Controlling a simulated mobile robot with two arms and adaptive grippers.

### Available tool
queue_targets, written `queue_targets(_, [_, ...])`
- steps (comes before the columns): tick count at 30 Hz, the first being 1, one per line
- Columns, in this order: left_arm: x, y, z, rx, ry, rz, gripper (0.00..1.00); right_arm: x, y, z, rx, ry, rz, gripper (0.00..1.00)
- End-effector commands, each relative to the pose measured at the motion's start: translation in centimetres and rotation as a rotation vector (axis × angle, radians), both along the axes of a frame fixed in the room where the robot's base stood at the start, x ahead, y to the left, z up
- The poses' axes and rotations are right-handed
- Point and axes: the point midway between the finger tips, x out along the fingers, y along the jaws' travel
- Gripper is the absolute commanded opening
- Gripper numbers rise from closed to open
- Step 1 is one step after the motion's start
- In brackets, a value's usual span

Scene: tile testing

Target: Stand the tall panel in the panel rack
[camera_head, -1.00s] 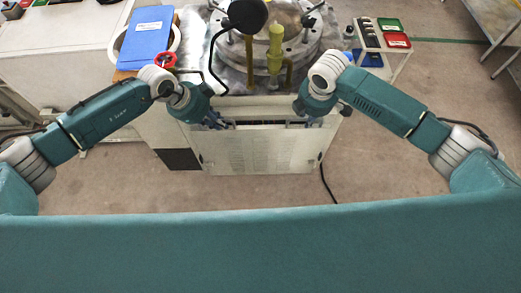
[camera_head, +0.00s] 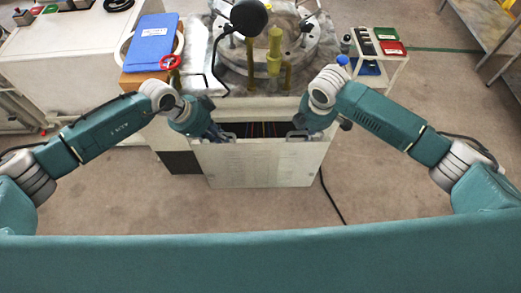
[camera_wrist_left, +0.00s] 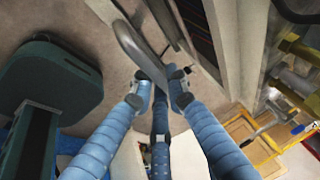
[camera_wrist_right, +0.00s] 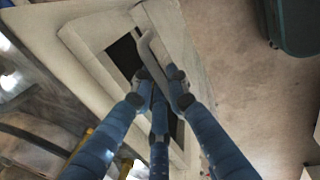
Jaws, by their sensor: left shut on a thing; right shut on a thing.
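The pale panel (camera_head: 265,165) hangs upright in front of the machine's cabinet, with a grey handle near each upper corner. My left gripper (camera_head: 221,136) is shut on the left handle, which shows in the left wrist view (camera_wrist_left: 132,48). My right gripper (camera_head: 300,134) is shut on the right handle, which shows in the right wrist view (camera_wrist_right: 148,52). Behind the panel's top edge a dark opening (camera_head: 262,130) with coloured wires shows in the cabinet. The panel stands apart from the opening. I cannot make out a panel rack in any view.
The machine top (camera_head: 270,45) carries round plates and upright rods. A blue binder (camera_head: 153,42) lies at its left. A small white cart (camera_head: 378,70) with coloured bins stands at the right. A black cable (camera_head: 331,200) lies on the floor. Floor is open on both sides.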

Motion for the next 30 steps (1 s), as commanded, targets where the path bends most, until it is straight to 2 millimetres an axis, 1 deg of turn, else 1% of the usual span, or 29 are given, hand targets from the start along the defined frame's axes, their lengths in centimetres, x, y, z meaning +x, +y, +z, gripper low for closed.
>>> queue_targets(1, [0.3, 0.0, 0.3, -0.002, -0.006, 0.004, 0.00, 0.1, -0.1, 0.1, -0.002, -0.001, -0.001, 0.00])
queue_targets(17, [0.2, 0.0, 0.3, -0.002, -0.005, 0.004, 0.00, 0.0, -0.1, 0.1, -0.002, -0.001, -0.001, 0.00])
queue_targets(20, [-0.1, 0.1, 0.2, -0.002, -0.005, 0.003, 0.00, -0.3, 0.0, 0.1, -0.002, -0.001, 0.000, 0.00])
queue_targets(30, [-2.4, 0.6, 0.2, -0.001, -0.005, 0.003, 0.00, -2.6, 0.4, 0.0, -0.002, 0.001, 0.001, 0.00])
